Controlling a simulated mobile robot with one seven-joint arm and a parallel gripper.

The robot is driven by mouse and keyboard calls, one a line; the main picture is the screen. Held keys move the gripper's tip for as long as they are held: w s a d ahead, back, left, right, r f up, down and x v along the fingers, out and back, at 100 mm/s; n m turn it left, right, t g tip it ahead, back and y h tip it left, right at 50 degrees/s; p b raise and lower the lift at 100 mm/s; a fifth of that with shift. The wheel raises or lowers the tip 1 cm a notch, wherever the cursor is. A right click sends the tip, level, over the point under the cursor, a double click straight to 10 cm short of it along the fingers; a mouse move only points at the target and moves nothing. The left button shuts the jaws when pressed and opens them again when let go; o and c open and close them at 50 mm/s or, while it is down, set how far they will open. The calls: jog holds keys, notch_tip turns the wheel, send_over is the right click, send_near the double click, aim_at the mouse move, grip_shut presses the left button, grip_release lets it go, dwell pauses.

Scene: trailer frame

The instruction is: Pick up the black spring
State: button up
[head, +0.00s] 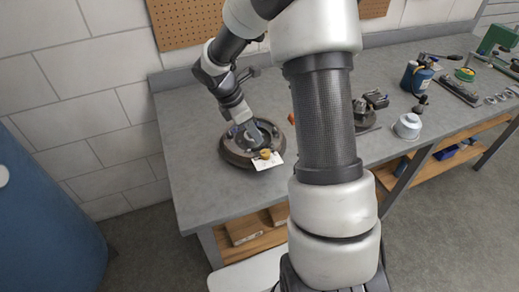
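My gripper (256,135) reaches down from the left over a dark round drum-like part (229,153) on the grey workbench. The fingers are small and partly covered by the wrist, so I cannot tell whether they are open or shut. I cannot make out a black spring for certain; small dark shapes inside the round part are too small to identify. A white card (272,164) and a small orange-brown piece (265,154) show at the front right of the round part, close to the gripper.
The grey workbench (205,190) is bare in front of the round part. My arm crosses the middle and hides some of the bench. Further right are a grey pot (408,126), a blue canister (416,78) and a green tool (497,40). A pegboard wall is behind.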

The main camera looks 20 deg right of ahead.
aim_at(260, 148)
jog(key=x, duration=0.5)
jog(key=shift+w+a+f, duration=0.15)
jog(key=shift+a+f, duration=0.05)
jog(key=shift+f, duration=0.2)
grip_shut()
